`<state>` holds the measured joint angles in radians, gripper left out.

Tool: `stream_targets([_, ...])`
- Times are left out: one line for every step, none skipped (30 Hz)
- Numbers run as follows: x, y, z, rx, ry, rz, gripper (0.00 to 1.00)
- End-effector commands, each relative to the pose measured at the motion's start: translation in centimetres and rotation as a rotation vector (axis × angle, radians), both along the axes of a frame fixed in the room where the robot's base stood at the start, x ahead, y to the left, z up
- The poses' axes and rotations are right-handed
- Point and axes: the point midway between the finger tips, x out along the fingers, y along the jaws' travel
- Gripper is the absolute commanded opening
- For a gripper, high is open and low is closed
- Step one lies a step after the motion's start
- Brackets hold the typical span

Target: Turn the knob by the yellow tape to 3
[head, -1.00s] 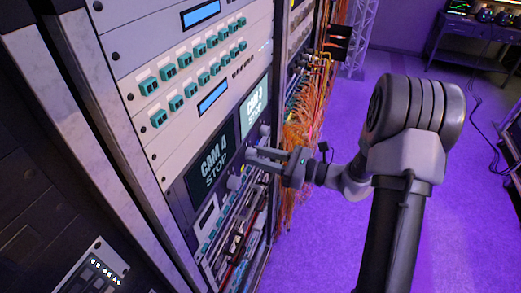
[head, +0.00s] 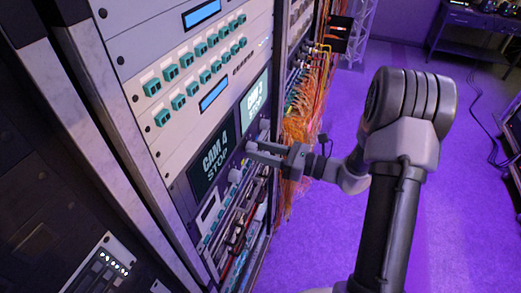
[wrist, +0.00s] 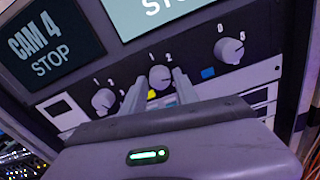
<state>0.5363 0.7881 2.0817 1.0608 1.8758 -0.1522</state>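In the wrist view, a row of three grey knobs sits on a dark panel. The yellow tape (wrist: 151,94) is just below the middle knob (wrist: 160,77), partly hidden. A 1 and a 2 show above this knob; a 3 is not visible, and I cannot clearly read its pointer. My gripper (wrist: 160,80) is open, one finger on each side of the middle knob; I cannot tell whether they touch it. In the head view my gripper (head: 249,149) reaches the panel below the screens, and its fingers hide most of that knob.
A left knob (wrist: 103,100) and a right knob (wrist: 229,50) flank the middle one, with blue tape (wrist: 208,72) near the right one. CAM 4 STOP (wrist: 53,45) is above. Orange cables (head: 300,125) hang beyond the gripper. The purple floor at right is open.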

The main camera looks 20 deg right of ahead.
Motion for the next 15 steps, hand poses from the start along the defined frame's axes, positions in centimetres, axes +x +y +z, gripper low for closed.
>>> stream_targets([0.00,0.00,0.00,0.000,0.000,0.000,0.49])
stream_targets([0.00,0.00,0.00,0.000,0.000,0.000,0.51])
stream_targets([0.00,0.00,0.01,0.000,0.000,0.000,0.51])
stream_targets([0.00,0.00,0.01,0.000,0.000,0.000,0.51])
stream_targets([0.00,0.00,0.01,0.000,0.000,0.000,0.51])
stream_targets([0.00,0.00,0.02,-0.001,-0.001,0.000,0.51])
stream_targets([0.00,0.00,0.02,-0.001,-0.001,0.000,0.51])
stream_targets([0.00,0.00,0.02,-0.001,-0.001,0.000,0.51])
stream_targets([0.00,0.00,0.02,-0.001,-0.001,0.000,0.51])
stream_targets([0.00,0.00,0.03,-0.001,-0.001,0.000,0.51])
stream_targets([0.00,0.00,0.03,-0.001,-0.001,0.000,0.51])
stream_targets([0.00,0.00,0.03,-0.001,-0.001,0.000,0.51])
stream_targets([0.01,-0.01,0.03,-0.001,-0.001,0.000,0.51])
stream_targets([-0.01,-0.03,0.03,-0.001,-0.001,0.000,0.51])
stream_targets([-0.08,-0.17,0.03,-0.001,-0.001,-0.001,0.51])
